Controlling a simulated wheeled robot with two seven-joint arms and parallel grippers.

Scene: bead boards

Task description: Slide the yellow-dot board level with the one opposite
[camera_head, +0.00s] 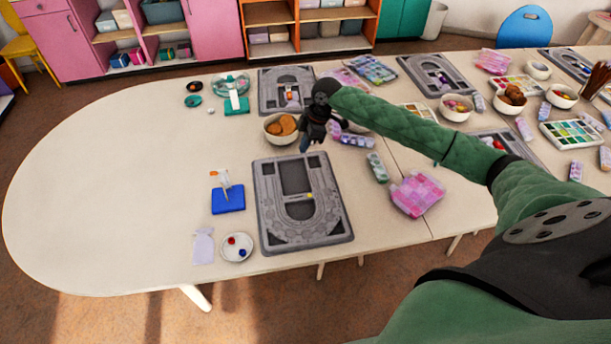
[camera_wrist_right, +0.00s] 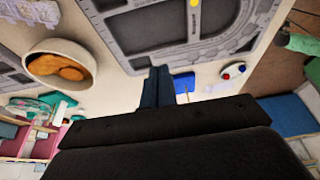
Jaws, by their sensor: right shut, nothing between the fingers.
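The yellow-dot board (camera_head: 268,212) is a grey bead board with a curved channel. It lies flat at the near side of the table, its yellow dot (camera_head: 309,196) right of its middle. In the right wrist view, the board (camera_wrist_right: 130,40) fills the upper middle. The board opposite (camera_head: 267,101) is a similar grey board at the far side; part of it shows in the wrist view (camera_wrist_right: 12,85). My right gripper (camera_head: 304,146) is shut and empty, just beyond the yellow-dot board's far edge, between the two boards. I cannot tell whether it touches the board. My left gripper is not in view.
A bowl of brown pieces (camera_head: 281,137) stands between the boards, left of my right gripper. The table's left end is clear.

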